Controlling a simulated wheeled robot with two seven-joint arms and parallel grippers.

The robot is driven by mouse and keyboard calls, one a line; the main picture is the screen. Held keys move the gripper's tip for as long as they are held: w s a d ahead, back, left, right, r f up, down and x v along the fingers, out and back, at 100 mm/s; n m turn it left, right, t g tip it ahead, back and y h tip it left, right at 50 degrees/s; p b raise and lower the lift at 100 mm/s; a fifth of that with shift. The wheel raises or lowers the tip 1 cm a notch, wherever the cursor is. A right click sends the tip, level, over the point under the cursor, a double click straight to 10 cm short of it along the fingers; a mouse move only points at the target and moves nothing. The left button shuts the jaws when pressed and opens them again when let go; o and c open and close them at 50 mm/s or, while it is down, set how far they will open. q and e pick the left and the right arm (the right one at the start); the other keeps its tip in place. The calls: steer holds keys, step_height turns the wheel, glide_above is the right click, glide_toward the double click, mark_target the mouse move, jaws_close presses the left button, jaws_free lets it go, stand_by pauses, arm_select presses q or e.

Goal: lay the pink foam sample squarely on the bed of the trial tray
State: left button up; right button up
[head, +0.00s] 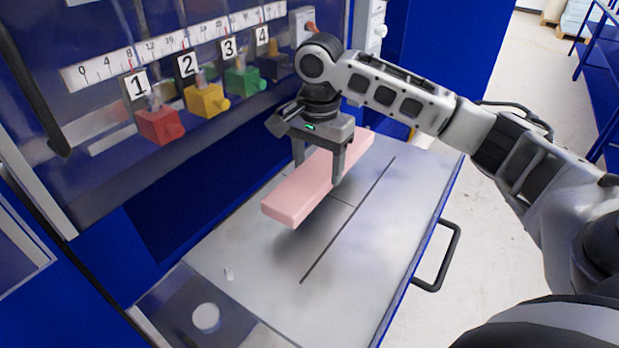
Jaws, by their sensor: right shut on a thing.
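The pink foam sample (298,197) is a long flat block in the middle of the head view. My right gripper (319,172) is shut on it near its middle, with a finger on each side and the palm above. A shadow under the near end shows the block a little above the surface. The trial tray (375,255) is a grey metal plate with a dark line along it and a short cross line that meets it. The foam is over its left part, roughly parallel to the long line. My left gripper is out of view.
A black handle (442,258) sticks out from the tray's right side. Behind on the left is a panel with a ruler scale (170,46) and numbered coloured blocks, such as a red one (160,126). A white round button (206,317) is at the near left.

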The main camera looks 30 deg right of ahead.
mark_target(310, 163)
steer(key=shift+w+f, duration=1.1)
steer(key=shift+f, duration=0.1)
steer(key=shift+w+f, duration=0.2)
steer(key=shift+f, duration=1.55)
steer(key=shift+f, duration=0.15)
steer(key=o, duration=0.9)
steer(key=shift+o, duration=0.2)
step_height(310, 163, up, 12)
steer(key=shift+a+r, duration=0.1)
steer(key=shift+r, duration=0.1)
steer(key=shift+f, duration=0.1)
